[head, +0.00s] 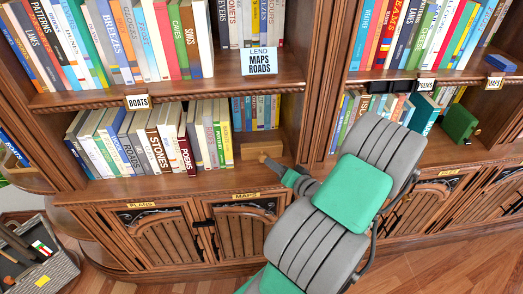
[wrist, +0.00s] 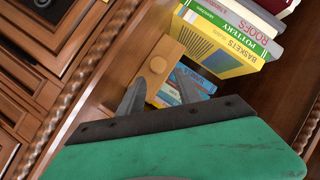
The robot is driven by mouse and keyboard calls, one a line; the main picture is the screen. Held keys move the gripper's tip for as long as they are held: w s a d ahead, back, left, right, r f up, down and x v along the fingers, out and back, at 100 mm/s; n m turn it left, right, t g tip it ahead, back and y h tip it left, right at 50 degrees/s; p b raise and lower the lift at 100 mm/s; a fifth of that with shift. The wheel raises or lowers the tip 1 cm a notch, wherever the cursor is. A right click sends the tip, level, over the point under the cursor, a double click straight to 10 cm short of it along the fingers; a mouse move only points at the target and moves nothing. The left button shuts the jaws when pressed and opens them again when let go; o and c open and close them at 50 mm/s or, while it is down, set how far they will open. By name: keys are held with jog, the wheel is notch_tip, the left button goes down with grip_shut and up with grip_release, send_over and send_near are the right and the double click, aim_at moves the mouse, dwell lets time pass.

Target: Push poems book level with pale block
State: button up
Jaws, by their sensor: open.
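The dark red poems book (head: 186,152) stands upright in the lower shelf row in the head view, its lettered spine facing out. Its foot seems a little forward of the books to its right. A pale tan wooden block (head: 252,149) with a round knob lies right of that row; it also shows in the wrist view (wrist: 172,52). My gripper (head: 270,162) is at the block's front in the head view. In the wrist view its two grey fingers (wrist: 162,78) are apart, with the knob just beyond them and nothing held. I cannot tell whether they touch the block.
Yellow and green books (wrist: 225,45) stand close beside the block in the wrist view. Blue books (head: 256,112) stand behind it. A shelf upright (head: 310,110) is to the right. A grey box (head: 40,262) of things stands on the floor at the left.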

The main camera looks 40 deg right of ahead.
aim_at(262, 154)
jog(key=p+x, duration=0.1)
jog(key=x, duration=0.4)
jog(key=shift+w+f, duration=0.3)
grip_shut()
